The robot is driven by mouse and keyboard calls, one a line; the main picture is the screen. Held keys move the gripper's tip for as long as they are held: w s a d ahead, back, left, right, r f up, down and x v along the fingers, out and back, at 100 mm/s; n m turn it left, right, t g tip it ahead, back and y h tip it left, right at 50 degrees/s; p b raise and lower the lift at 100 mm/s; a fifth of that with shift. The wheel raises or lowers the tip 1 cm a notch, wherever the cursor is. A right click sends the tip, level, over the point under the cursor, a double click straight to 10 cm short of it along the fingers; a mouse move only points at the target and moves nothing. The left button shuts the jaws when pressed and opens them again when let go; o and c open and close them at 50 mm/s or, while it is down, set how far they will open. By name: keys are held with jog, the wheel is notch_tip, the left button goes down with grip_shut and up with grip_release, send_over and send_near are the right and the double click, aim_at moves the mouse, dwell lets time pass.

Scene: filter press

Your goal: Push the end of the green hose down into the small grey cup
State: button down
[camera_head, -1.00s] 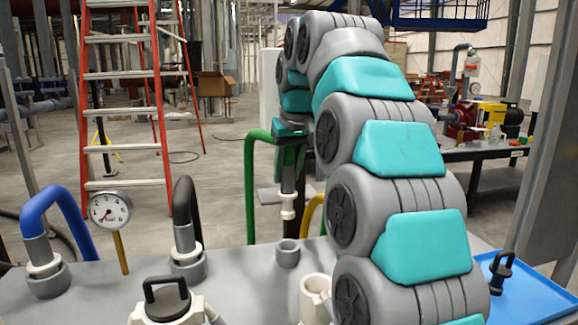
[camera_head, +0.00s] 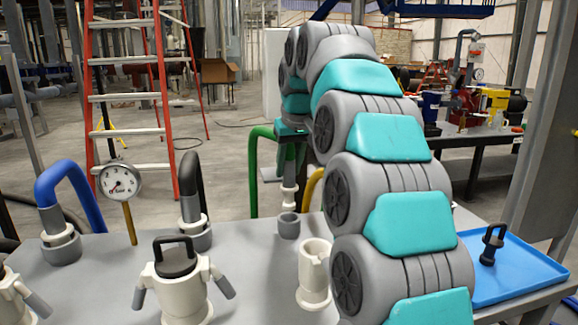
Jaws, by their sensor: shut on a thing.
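The green hose (camera_head: 254,175) rises from behind the table and bends over toward my gripper. Its end points down, with a white fitting (camera_head: 289,196) at the tip. My gripper (camera_head: 292,150), at the end of my arm, is shut on the hose near this end; its fingers are small and partly hidden. The small grey cup (camera_head: 288,227) stands on the table right below the fitting. The tip is at the cup's rim and in line with it; I cannot tell if it is slightly inside.
A blue hose (camera_head: 68,190) and a black hose (camera_head: 192,185) stand in grey cups at left, with a gauge (camera_head: 120,182) between. A white lidded vessel (camera_head: 178,290) and white notched cylinder (camera_head: 314,275) stand in front. A yellow hose (camera_head: 311,188) is behind. A blue tray (camera_head: 530,272) is at right.

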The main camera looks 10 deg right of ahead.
aim_at(290, 186)
jog(key=shift+f+b, duration=1.65)
jog(key=shift+f, duration=1.5)
jog(key=shift+c, duration=2.3)
grip_release()
jog(key=shift+r, duration=0.1)
